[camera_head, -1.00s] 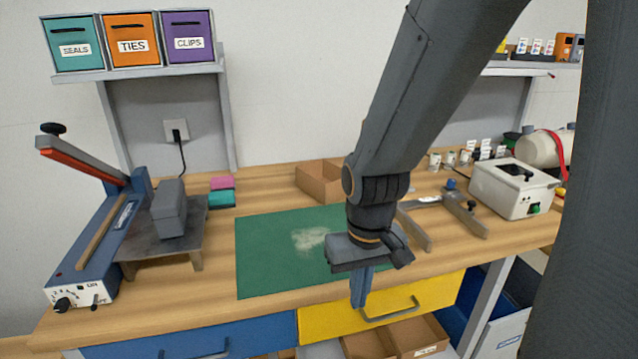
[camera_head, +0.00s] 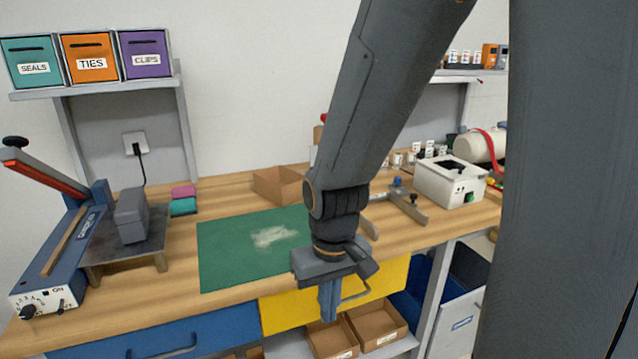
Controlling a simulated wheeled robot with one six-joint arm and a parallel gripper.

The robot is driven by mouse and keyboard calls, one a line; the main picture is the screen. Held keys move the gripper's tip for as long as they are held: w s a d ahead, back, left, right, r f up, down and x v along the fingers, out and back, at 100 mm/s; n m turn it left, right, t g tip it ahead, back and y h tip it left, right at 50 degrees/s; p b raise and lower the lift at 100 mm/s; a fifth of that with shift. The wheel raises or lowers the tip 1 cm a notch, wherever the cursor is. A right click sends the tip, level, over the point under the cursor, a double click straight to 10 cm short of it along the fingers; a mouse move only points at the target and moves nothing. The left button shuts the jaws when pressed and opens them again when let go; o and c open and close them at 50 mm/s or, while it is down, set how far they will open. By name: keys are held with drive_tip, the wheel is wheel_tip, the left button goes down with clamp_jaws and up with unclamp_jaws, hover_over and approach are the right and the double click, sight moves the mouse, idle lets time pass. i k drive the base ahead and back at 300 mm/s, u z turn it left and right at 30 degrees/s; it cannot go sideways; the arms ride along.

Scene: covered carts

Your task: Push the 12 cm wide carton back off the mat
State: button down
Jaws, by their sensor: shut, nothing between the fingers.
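The green mat (camera_head: 225,255) lies flat on the wooden workbench, with a pale dusty patch (camera_head: 272,236) on it. An open brown carton (camera_head: 276,185) stands at the mat's back edge and appears to be just behind it. My arm hides the carton's right side, so I cannot tell its full width. My gripper (camera_head: 328,312) is shut and empty. It points down at the bench's front edge, in front of the yellow drawer, well apart from the carton. My arm also covers the mat's right part.
A blue sealer (camera_head: 55,262) and a grey block on a metal stand (camera_head: 125,250) are at left. A grey clamp-like tool (camera_head: 405,205) and white device (camera_head: 450,182) are at right. Brown trays (camera_head: 375,325) are below.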

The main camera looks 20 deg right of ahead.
sight(282, 185)
drive_tip(key=u, duration=0.6)
drive_tip(key=i, duration=0.65)
drive_tip(key=z, duration=0.65)
drive_tip(key=i, duration=0.5)
drive_tip(key=z, duration=0.3)
